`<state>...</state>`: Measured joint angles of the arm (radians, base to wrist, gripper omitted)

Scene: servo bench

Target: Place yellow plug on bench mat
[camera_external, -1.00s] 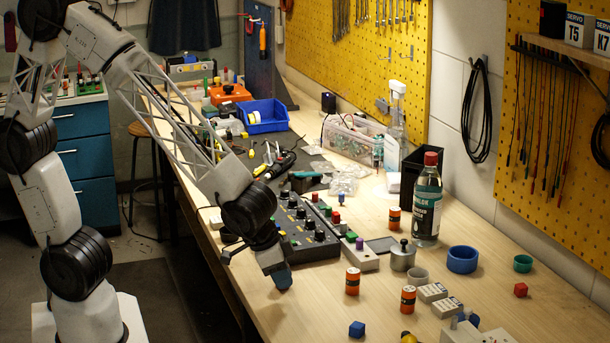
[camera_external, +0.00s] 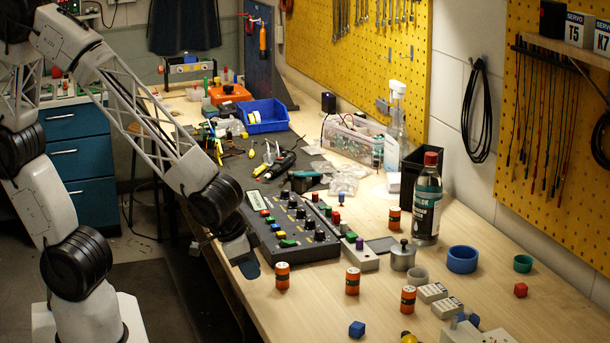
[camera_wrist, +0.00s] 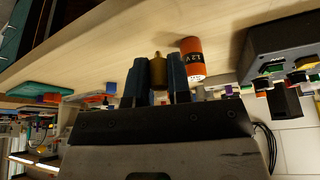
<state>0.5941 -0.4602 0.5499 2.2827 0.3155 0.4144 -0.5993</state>
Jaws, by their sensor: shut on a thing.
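The yellow plug (camera_wrist: 158,72), brownish yellow with a narrow tip, is between the two dark blue fingers of my gripper (camera_wrist: 156,78) in the wrist view. My gripper (camera_external: 249,266) is shut on it. In the external view the gripper is low at the bench's left edge, in front of the control box, and the plug is hidden there. The dark bench mat (camera_external: 262,185) lies farther back, behind the control box, with tools and clear bags on it.
An orange cylinder (camera_external: 282,275) stands just right of my gripper; it shows close beside the fingers in the wrist view (camera_wrist: 193,60). The control box (camera_external: 295,228) with knobs stands between gripper and mat.

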